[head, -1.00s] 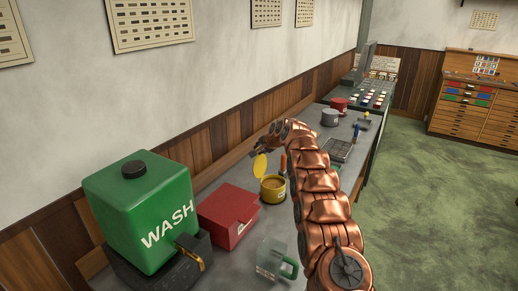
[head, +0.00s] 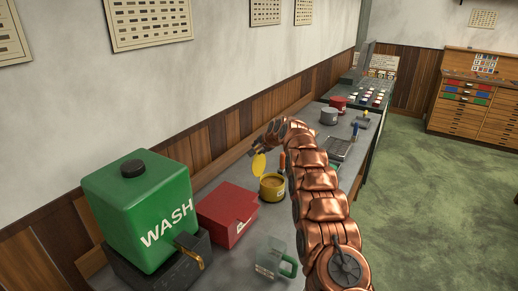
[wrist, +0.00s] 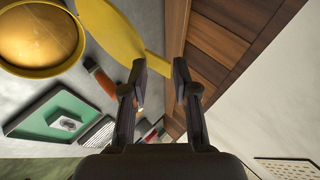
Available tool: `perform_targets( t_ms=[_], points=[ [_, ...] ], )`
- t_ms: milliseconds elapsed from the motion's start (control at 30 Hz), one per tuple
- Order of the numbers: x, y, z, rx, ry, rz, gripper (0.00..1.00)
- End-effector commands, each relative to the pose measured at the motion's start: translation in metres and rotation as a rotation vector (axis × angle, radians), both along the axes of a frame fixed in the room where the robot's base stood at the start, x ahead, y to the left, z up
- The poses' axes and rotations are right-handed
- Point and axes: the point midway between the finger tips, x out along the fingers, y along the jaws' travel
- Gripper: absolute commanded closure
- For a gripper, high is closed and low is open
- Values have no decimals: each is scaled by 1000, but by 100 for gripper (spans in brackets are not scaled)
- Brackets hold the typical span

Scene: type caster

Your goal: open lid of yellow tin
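The yellow tin (head: 272,188) stands on the grey bench beyond the red box, with brown-gold contents showing. Its yellow lid (head: 259,164) is tipped up at the tin's left back side, so the mouth is uncovered. In the wrist view the round tin (wrist: 42,72) is at the upper left and the lid (wrist: 120,32) slants from the top toward my fingers. My gripper (wrist: 160,72) is open, its two fingers apart with wood panelling visible between them. The lid's lower end lies close to the left finger; I cannot tell whether they touch. In the head view my arm partly hides the gripper.
A red box (head: 226,214), a green WASH tank (head: 140,207) and a clear green-handled jug (head: 275,258) stand nearer on the bench. An orange-handled tool (wrist: 103,82) and a green-lined tray (wrist: 62,118) lie near the tin. The panelled wall is close behind.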

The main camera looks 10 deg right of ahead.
Motion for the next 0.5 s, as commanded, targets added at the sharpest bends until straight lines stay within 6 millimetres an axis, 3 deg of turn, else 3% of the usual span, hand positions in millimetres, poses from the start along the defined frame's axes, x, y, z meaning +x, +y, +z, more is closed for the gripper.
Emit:
perform_targets(
  t_ms=[500],
  points=[
    [-25,-9,24,0,1,-2,71]
  ],
)
